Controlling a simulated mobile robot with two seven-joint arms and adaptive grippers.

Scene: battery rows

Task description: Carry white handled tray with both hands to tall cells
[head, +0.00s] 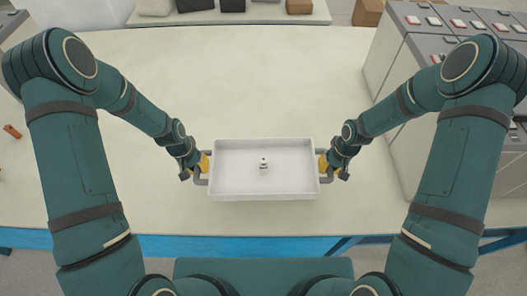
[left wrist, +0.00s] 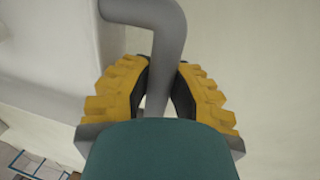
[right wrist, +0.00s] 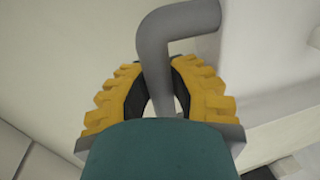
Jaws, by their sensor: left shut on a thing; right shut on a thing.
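The white handled tray (head: 235,191) is in the middle of the head view, with one small white and dark item (head: 263,164) standing near its centre. My left gripper (head: 203,166) is shut on the tray's left handle; the grey bent handle (left wrist: 167,40) runs between its yellow fingers (left wrist: 160,90) in the left wrist view. My right gripper (head: 325,165) is shut on the right handle; that grey handle (right wrist: 155,50) passes between its yellow fingers (right wrist: 165,90) in the right wrist view. The tray looks level. I cannot tell whether its underside touches the table.
The pale table (head: 270,80) is clear around and beyond the tray. Grey cabinets with red and white switches (head: 457,23) stand at the right. A shelf with dark and brown boxes (head: 232,5) is at the back. A small orange item (head: 12,131) lies far left.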

